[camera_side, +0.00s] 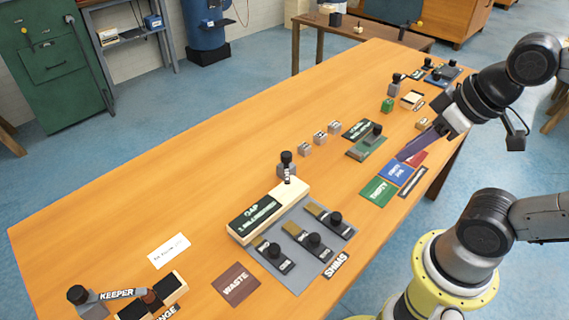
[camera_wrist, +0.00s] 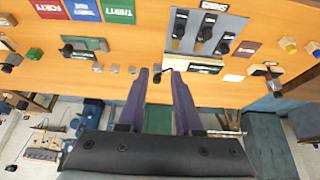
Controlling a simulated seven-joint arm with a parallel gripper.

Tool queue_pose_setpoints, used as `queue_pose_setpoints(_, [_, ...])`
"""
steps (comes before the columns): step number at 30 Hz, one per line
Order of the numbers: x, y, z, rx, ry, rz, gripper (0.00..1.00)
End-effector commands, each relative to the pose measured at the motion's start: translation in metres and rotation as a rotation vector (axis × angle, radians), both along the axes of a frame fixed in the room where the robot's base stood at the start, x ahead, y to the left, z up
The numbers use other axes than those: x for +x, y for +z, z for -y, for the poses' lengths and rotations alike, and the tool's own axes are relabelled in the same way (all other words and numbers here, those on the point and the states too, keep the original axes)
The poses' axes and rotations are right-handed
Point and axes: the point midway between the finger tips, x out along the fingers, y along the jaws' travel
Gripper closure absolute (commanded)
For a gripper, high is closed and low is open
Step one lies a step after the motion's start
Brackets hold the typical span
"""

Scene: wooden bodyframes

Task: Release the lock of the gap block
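The gap block (camera_side: 255,213) is a pale block with a dark label reading "GAP", lying at the back of a grey plate (camera_side: 297,262). It also shows in the wrist view (camera_wrist: 205,67). A grey piece with a black knob (camera_side: 286,158) stands at its far end; I cannot tell for certain that this is the lock. In the wrist view this dark knob (camera_wrist: 157,76) appears between my fingertips, but the side view shows them well apart from it. My gripper (camera_side: 404,156) is open and empty, its purple fingers above the coloured cards; it also shows in the wrist view (camera_wrist: 160,73).
Several shims with black knobs (camera_side: 313,240) lie on the grey plate. Small metal blocks (camera_side: 319,138) and a green fixture (camera_side: 366,146) lie between my gripper and the gap block. A brown "WASTE" card (camera_side: 236,284) and a "KEEPER" piece (camera_side: 116,295) are near the left end.

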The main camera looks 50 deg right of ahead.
Motion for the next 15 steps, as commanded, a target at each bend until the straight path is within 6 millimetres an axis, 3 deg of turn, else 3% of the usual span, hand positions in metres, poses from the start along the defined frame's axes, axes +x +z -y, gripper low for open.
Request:
queue_pose_setpoints(2, [-0.004, -0.001, 0.0, -0.017, 0.029, -0.021, 0.82])
queue_pose_setpoints(5, [0.001, 0.021, 0.002, -0.054, 0.082, -0.009, 1.0])
queue_pose_setpoints(9, [0.028, 0.055, 0.003, -0.109, 0.169, -0.046, 1.0])
queue_pose_setpoints(15, [0.079, 0.086, 0.0, -0.165, 0.287, -0.129, 1.0])
